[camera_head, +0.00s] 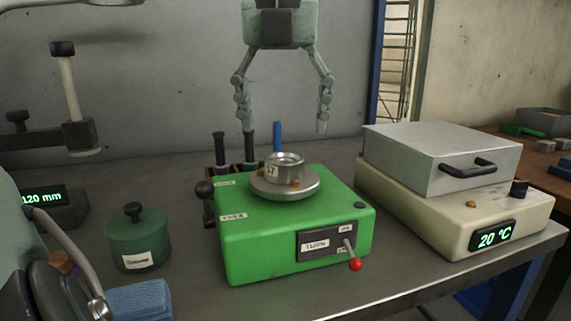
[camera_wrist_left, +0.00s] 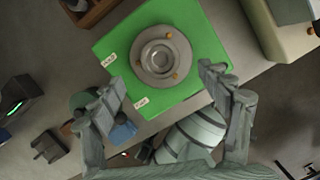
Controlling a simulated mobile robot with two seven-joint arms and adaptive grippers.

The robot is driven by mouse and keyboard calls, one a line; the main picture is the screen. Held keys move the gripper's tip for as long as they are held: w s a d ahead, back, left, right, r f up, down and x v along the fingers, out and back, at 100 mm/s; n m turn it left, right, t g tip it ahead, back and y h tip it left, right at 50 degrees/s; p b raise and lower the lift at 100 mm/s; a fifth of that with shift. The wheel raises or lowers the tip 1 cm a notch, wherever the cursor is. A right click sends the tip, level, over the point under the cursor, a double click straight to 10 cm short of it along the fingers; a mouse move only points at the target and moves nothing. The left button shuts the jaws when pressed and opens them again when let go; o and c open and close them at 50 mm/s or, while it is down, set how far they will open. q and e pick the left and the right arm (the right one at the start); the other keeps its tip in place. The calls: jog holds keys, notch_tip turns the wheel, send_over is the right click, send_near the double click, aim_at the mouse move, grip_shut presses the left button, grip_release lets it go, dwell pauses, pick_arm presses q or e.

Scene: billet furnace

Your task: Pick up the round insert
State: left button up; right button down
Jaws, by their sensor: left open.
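The round insert (camera_head: 285,168) is a small grey metal ring with a numbered label. It sits on the round metal plate (camera_head: 300,189) on top of the green machine (camera_head: 290,245). The insert also shows from above in the left wrist view (camera_wrist_left: 158,57), with small orange-brown pieces around it on the plate. My left gripper (camera_head: 284,127) hangs above and behind the insert in the head view, fingers pointing down, spread wide and empty. In the left wrist view, its fingers (camera_wrist_left: 162,75) lie below the insert in the picture, either side. My right gripper is not in view.
A heater box (camera_head: 440,155) with a handle and a 20 °C display stands right. A green lidded pot (camera_head: 138,240), a blue block (camera_head: 138,299) and a 120 mm display (camera_head: 42,198) are left.

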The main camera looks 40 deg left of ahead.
aim_at(285, 161)
pick_arm(q)
jog(key=x, duration=0.6)
jog(key=shift+p, duration=0.3)
jog(key=shift+w+a, duration=0.1)
grip_shut()
